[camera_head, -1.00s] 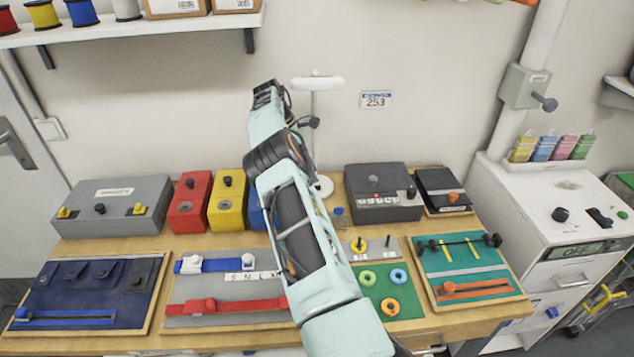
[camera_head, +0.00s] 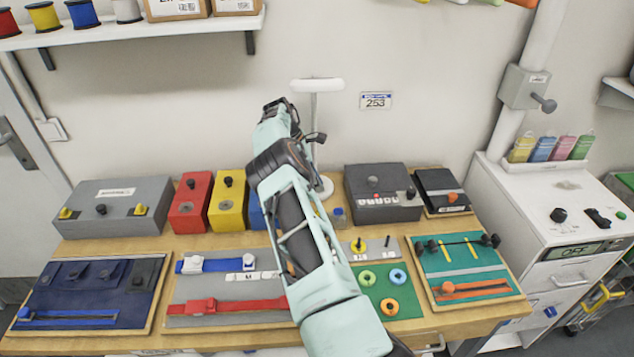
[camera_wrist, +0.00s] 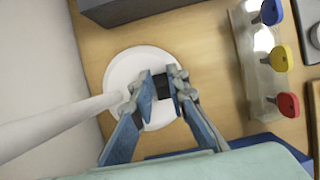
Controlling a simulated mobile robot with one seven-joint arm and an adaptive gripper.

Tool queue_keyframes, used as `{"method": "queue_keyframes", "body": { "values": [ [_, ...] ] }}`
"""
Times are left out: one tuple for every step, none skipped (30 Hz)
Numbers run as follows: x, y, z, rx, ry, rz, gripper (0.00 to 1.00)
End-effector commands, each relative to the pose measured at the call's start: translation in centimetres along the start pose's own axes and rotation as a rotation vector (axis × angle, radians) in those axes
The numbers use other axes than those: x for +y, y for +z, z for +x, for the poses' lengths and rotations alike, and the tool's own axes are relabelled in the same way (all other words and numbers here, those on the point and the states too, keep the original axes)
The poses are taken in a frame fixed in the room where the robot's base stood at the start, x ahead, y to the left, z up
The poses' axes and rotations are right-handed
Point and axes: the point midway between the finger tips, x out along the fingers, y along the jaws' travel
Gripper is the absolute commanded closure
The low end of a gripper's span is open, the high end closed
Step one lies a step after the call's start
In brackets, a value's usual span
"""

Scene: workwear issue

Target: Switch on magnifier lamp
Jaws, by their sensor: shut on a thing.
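The white magnifier lamp (camera_head: 317,86) stands at the back of the bench by the wall, with a flat head on a thin upright pole. Its round white base (camera_head: 323,187) is partly covered by my arm. In the wrist view the base (camera_wrist: 118,72) lies below my gripper, and the white pole (camera_wrist: 60,127) runs to the left. My gripper (camera_wrist: 164,92) is over the base, its fingers shut on a small dark switch (camera_wrist: 161,84). In the head view my arm hides the fingers. I see no clear glow on the lamp head.
A dark grey box (camera_head: 383,193) stands right of the lamp base; yellow (camera_head: 228,203) and red (camera_head: 188,205) boxes stand to the left. In the wrist view, a clear holder (camera_wrist: 262,75) with coloured keys is on the right. Boards with straps and rings fill the bench front.

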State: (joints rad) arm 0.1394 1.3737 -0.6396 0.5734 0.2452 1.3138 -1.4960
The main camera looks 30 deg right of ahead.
Motion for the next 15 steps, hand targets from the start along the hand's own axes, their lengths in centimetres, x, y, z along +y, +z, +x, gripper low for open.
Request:
{"method": "queue_keyframes", "body": {
  "values": [
    [0.00, 0.00, -0.03, 0.000, 0.000, 0.000, 1.00],
    [0.00, -0.01, -0.03, 0.000, 0.000, 0.000, 1.00],
    [0.00, 0.00, -0.04, 0.001, 0.000, 0.000, 1.00],
    [0.00, 0.02, -0.03, 0.002, 0.000, 0.000, 1.00],
    [0.00, 0.04, -0.01, 0.006, 0.000, 0.001, 1.00],
    [0.00, 0.10, 0.02, 0.015, -0.001, 0.002, 1.00],
    [-0.01, 0.18, 0.06, 0.024, -0.002, 0.004, 1.00],
    [-0.03, 0.25, 0.13, 0.037, -0.003, 0.004, 1.00],
    [-0.03, 0.35, 0.20, 0.058, -0.003, 0.005, 1.00],
    [-0.01, 0.37, 0.19, 0.076, -0.003, 0.005, 1.00],
    [0.00, 0.44, 0.25, 0.095, -0.002, 0.007, 1.00],
    [-0.01, 0.52, 0.36, 0.122, -0.002, 0.007, 1.00],
    [0.01, 0.53, 0.36, 0.143, -0.002, 0.006, 1.00],
    [-0.02, 0.62, 0.47, 0.163, -0.003, 0.007, 1.00],
    [-0.04, 0.65, 0.54, 0.190, -0.003, 0.006, 1.00]
  ]
}}
